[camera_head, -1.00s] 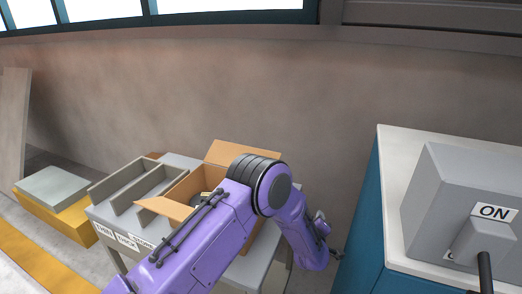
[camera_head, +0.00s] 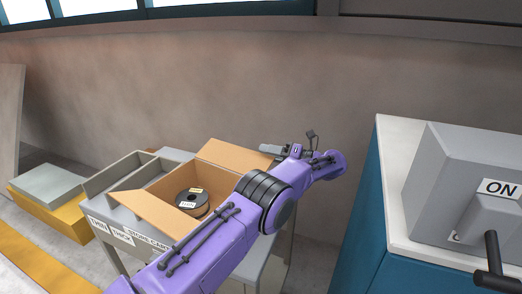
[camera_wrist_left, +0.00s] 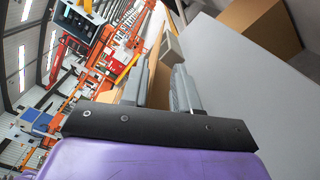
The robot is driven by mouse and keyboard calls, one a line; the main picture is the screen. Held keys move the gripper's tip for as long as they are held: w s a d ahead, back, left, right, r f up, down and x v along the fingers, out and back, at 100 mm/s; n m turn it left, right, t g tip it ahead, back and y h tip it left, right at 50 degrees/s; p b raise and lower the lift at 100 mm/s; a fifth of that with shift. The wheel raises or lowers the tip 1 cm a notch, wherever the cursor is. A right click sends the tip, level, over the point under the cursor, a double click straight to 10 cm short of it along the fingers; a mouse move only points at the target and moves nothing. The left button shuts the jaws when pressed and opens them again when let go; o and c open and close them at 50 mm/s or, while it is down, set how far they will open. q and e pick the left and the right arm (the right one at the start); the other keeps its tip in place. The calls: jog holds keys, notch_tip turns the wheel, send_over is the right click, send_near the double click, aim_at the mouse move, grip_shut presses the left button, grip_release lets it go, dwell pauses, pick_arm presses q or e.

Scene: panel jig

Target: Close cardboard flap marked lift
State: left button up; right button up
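The open cardboard box (camera_head: 163,190) stands on a grey table and holds a black spool (camera_head: 191,203). Its far flap (camera_head: 238,160) stands up and leans outward; its near-left flap (camera_head: 150,212) slants outward. I cannot read "lift" on either flap, and my arm hides the box's right side. My left gripper (camera_head: 270,149) is just beside the far flap's right corner, pointing left. In the left wrist view my left gripper (camera_wrist_left: 160,55) has its fingers apart, with a brown strip visible between them; I cannot tell whether they touch cardboard. My right gripper is not in view.
A grey divided tray (camera_head: 113,178) is left of the box. A blue cabinet (camera_head: 358,225) with a white top carries a grey switch box (camera_head: 450,180) marked ON at right. A wall runs behind. A yellow block (camera_head: 62,215) with a grey slab sits at far left.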

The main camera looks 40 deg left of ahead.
pick_arm(q)
jog(key=x, duration=0.2)
jog(key=shift+a, duration=0.4)
grip_shut()
dwell(1.1)
